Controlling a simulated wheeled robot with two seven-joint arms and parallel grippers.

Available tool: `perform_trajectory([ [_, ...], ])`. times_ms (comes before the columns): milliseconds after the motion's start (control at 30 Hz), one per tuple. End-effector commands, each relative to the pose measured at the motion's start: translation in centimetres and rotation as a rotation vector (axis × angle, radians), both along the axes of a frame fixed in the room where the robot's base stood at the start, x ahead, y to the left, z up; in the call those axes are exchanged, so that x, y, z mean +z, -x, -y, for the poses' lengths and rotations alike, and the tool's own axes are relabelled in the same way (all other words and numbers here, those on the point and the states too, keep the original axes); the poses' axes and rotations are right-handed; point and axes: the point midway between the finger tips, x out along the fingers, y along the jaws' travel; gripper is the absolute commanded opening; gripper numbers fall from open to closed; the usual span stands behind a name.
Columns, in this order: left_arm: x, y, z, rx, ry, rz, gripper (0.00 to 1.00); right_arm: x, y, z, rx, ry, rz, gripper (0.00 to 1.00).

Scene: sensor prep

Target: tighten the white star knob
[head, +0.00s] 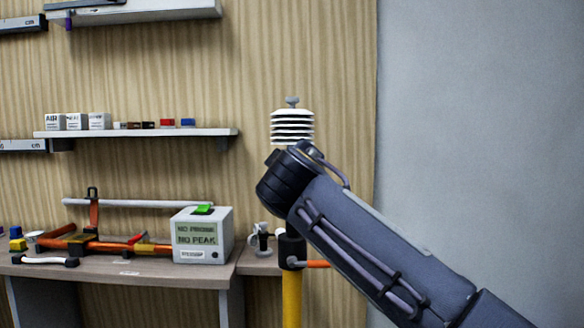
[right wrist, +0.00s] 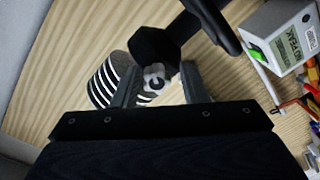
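In the right wrist view, a small white knob-like part (right wrist: 153,77) with a dark C-shaped mark lies between the two fingers of my right gripper (right wrist: 158,88). The fingers stand apart, and I see no clear contact with it. A black block (right wrist: 155,48) sits just beyond it. In the head view, a pale lobed part (head: 262,236) sits left of a black collar (head: 291,247) on a yellow post (head: 291,298); it may be the same knob. My right arm crosses from the lower right and hides its gripper there. My left gripper is out of view.
A stack of white discs (head: 292,126) with a grey top knob stands above my right wrist. A box with a display (head: 201,238) and orange tools (head: 95,243) occupy the bench at left. A shelf (head: 140,133) holds small blocks. The grey wall at right is clear.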

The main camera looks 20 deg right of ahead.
Motion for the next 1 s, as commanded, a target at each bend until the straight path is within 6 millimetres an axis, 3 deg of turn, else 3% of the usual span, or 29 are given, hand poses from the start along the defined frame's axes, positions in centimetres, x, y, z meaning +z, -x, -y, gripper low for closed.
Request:
perform_trajectory([
  [367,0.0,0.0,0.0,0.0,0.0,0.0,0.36,0.3,0.4,0.0,0.0,0.002,0.006,0.48],
  [800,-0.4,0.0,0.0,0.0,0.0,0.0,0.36,0.4,6.6,-1.7,0.002,0.002,0.005,0.48],
  [1000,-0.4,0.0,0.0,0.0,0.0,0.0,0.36,0.4,7.6,-1.9,0.0,0.001,0.003,0.48],
])
